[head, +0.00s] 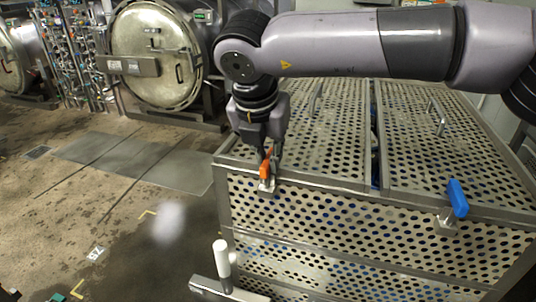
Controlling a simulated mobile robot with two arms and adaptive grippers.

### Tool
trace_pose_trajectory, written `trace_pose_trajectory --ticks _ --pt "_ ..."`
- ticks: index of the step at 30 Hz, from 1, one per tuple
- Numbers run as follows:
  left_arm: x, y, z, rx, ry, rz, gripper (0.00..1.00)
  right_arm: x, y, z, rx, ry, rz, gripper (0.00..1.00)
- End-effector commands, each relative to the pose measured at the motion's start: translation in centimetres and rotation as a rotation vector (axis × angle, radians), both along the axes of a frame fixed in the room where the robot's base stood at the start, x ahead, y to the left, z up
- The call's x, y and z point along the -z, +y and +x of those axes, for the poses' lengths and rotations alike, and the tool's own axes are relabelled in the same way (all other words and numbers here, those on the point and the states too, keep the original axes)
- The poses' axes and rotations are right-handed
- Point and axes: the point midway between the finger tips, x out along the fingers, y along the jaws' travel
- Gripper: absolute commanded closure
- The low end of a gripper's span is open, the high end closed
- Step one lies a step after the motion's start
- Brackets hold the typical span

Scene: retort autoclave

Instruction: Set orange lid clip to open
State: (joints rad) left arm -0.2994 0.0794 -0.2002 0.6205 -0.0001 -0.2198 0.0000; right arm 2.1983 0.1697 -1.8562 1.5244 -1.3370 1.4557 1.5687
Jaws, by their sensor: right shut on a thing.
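The orange lid clip (265,170) sits on the front upper edge of a perforated metal crate (330,190), near its left corner. It stands roughly upright, with its metal base (267,186) against the rim. My right gripper (265,152) comes down from above and is shut on the orange clip; its fingers cover the clip's upper part. Its arm reaches in from the right across the top of the crate. My left gripper is not in view.
A blue clip (457,198) is on the same edge at the right. Lid handles (316,98) stand up from the perforated lids. A white upright handle (221,258) is in front of the crate.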

Motion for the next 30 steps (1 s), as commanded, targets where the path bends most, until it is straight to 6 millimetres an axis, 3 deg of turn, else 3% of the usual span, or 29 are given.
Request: trace_pose_trajectory --ticks 8,18,30 --pt "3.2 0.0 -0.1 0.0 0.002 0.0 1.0 0.6 0.1 0.1 -0.134 -0.002 0.005 1.0" --pt "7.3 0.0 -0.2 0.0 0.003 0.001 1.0 0.5 0.4 0.1 -0.44 -0.002 0.007 1.0" --pt "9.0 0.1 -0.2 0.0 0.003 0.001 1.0 0.1 0.7 0.0 -0.82 -0.001 0.006 1.0"
